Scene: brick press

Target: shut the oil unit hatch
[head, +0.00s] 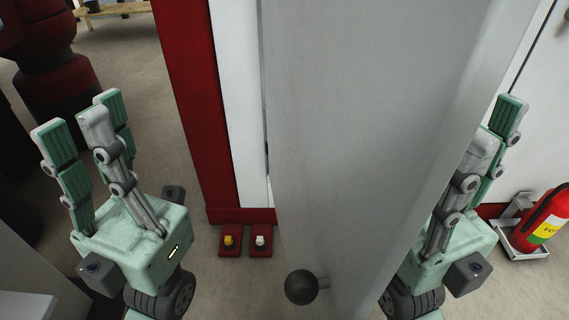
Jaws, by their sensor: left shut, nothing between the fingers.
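The hatch (350,130) is a large light grey panel that fills the middle of the head view. It stands open, swung out towards me, with its thick edge facing right. A round black knob (301,287) sits low on it. My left gripper (80,118) is left of the hatch, shut and empty, fingers pointing up, apart from the panel. My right gripper (497,125) is on the other side of the hatch, at its right edge.
A red and white cabinet frame (190,110) stands behind the hatch. Two red pedals (245,240), one with a yellow knob and one with a white knob, are at its foot. A fire extinguisher (546,222) stands at right. Open floor (125,50) lies at the back left.

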